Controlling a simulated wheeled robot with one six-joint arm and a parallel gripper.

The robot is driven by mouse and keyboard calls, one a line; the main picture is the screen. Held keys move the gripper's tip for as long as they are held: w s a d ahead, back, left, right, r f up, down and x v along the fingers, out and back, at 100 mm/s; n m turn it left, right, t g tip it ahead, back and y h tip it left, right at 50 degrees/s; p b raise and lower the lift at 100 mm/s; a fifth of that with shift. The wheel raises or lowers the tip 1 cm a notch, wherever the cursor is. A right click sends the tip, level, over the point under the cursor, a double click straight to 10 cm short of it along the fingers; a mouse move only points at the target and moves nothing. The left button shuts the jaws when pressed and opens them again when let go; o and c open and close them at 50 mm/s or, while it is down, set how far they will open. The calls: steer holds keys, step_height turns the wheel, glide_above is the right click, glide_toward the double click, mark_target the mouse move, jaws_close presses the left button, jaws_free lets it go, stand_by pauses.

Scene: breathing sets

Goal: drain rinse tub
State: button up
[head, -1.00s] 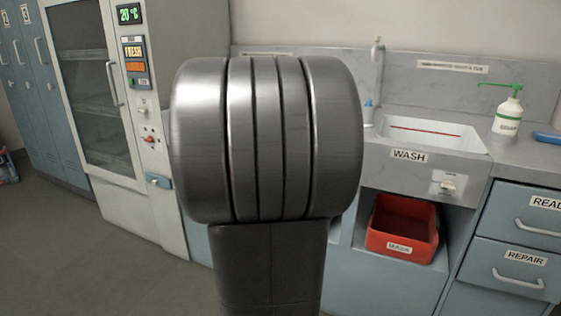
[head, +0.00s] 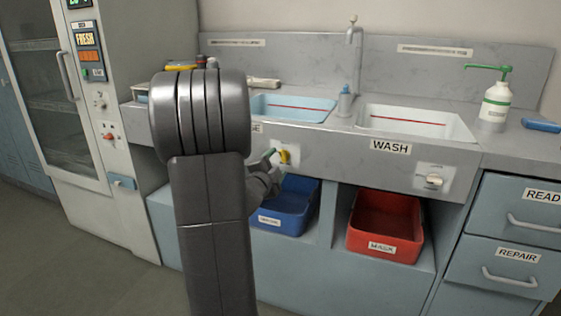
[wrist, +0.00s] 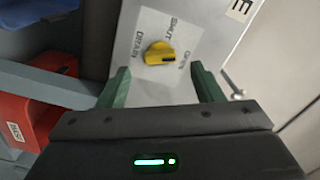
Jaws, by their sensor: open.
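The rinse tub (head: 292,107) is the left, pale blue basin with a red line inside; its front label is mostly hidden by my arm, with a final E showing. Its yellow knob (head: 284,156) sits on a white plate on the counter front. In the wrist view the knob (wrist: 160,55) lies on a plate with DRAIN and SHUT lettering; I cannot tell its exact setting. My gripper (wrist: 162,84) is open, with green fingers on either side below the knob, apart from it. In the head view my gripper (head: 272,160) is just left of the knob.
A blue bin (head: 284,207) stands under the rinse tub and a red bin (head: 385,225) under the WASH tub (head: 415,122). A tap (head: 354,60) and a pump bottle (head: 496,98) stand on the counter.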

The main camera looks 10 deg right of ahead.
mark_target(282, 157)
steer(key=shift+x, duration=2.3)
steer(key=c, duration=1)
